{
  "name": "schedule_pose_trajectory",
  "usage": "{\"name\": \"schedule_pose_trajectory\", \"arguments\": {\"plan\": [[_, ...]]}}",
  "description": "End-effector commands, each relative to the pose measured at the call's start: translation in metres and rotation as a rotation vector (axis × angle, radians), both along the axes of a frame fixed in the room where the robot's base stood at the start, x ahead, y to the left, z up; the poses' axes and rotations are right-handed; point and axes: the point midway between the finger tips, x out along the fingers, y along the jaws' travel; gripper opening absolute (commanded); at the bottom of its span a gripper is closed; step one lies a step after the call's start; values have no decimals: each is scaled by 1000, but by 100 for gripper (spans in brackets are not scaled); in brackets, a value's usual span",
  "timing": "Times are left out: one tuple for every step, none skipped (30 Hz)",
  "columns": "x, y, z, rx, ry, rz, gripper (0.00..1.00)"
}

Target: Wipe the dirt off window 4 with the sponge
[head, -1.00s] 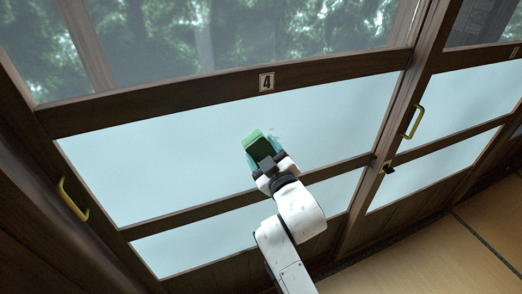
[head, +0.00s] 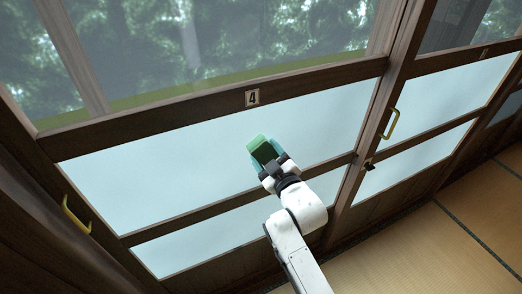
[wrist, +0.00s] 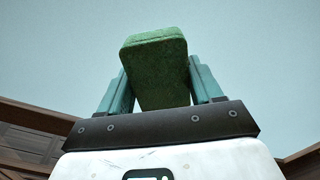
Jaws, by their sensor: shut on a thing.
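Window 4 bears the number plate "4" (head: 252,97) on its dark wooden rail. Its frosted lower pane (head: 170,165) spreads below that plate. My gripper (head: 268,158) is in front of this pane, right of its middle. It is shut on the green sponge (head: 263,148), which also shows between the teal fingers in the wrist view (wrist: 155,65). The sponge's far end points at the pane; I cannot tell whether it touches the glass. No dirt clearly shows on the pane now; the area behind the sponge and gripper is hidden.
A brass handle (head: 75,214) is on the left frame and another brass handle (head: 390,124) is on the neighbouring panel at right. A small dark latch (head: 369,165) sits below it. Tatami floor (head: 430,245) lies open at lower right.

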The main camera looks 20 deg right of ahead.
Motion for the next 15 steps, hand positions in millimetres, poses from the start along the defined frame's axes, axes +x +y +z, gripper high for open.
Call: {"name": "schedule_pose_trajectory", "arguments": {"plan": [[0,-8,5,0,-1,-10,40],[-1,-9,5,0,0,-11,40],[-1,-12,4,2,0,-13,40],[-1,-15,4,2,-1,-14,40],[-1,-17,4,3,-1,-12,40],[-1,-20,4,3,0,-12,40],[-1,-21,4,2,-1,-11,40],[-1,-22,3,1,-1,-10,40],[-2,-23,3,1,-1,-8,40],[-2,-23,2,2,-1,-7,40],[-2,-23,2,1,-1,-5,40],[-2,-23,1,0,-1,-3,40],[-2,-23,1,1,-2,-3,40],[-1,-23,0,1,-2,-3,40],[-1,-24,-1,1,-2,-3,40]]}}
